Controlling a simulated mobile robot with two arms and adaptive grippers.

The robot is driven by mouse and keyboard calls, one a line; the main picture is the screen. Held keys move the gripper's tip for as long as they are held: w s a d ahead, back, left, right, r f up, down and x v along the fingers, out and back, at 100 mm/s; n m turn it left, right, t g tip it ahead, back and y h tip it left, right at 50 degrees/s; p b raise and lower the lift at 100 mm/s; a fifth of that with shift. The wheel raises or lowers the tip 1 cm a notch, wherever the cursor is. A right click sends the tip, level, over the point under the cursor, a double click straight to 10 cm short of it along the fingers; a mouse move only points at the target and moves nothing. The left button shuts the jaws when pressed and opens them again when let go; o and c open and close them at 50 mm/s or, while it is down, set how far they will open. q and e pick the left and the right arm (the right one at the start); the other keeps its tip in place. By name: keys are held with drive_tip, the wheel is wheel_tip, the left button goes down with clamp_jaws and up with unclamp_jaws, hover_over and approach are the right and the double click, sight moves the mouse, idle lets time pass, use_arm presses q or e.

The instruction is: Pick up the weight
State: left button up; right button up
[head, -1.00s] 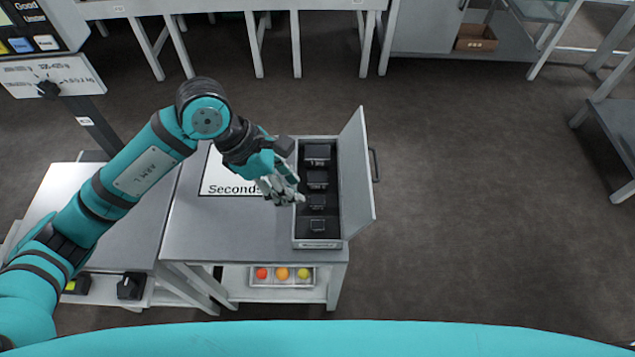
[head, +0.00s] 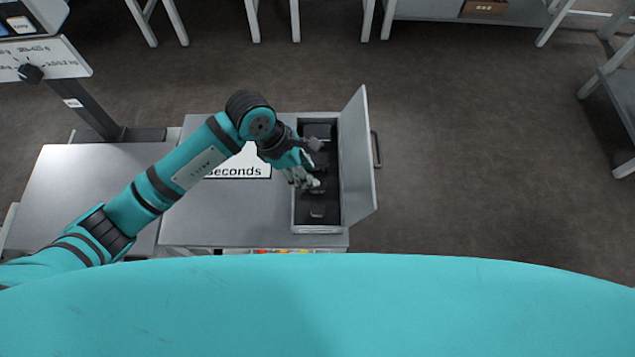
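Several dark weights sit in a row in an open grey box on the table. The farthest weight (head: 318,131) is the largest and the nearest weight (head: 317,211) is the smallest. The box (head: 318,229) has its lid (head: 356,165) swung open to the right. My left gripper (head: 308,181) is over the middle of the box, fingers pointing down toward the second-smallest weight, which it partly hides. I cannot tell whether the fingers touch that weight or how far apart they are. My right gripper is not in view.
A white sign reading "seconds" (head: 240,171) lies on the table left of the box, partly under my arm. A scale post (head: 90,112) stands at the left. The floor right of the box is clear. Trays of coloured fruit show at the table's front edge.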

use_arm(q)
drive_tip(key=shift+p+x, duration=0.55)
drive_tip(key=shift+x, duration=2.35)
drive_tip(key=shift+r, duration=0.1)
clamp_jaws()
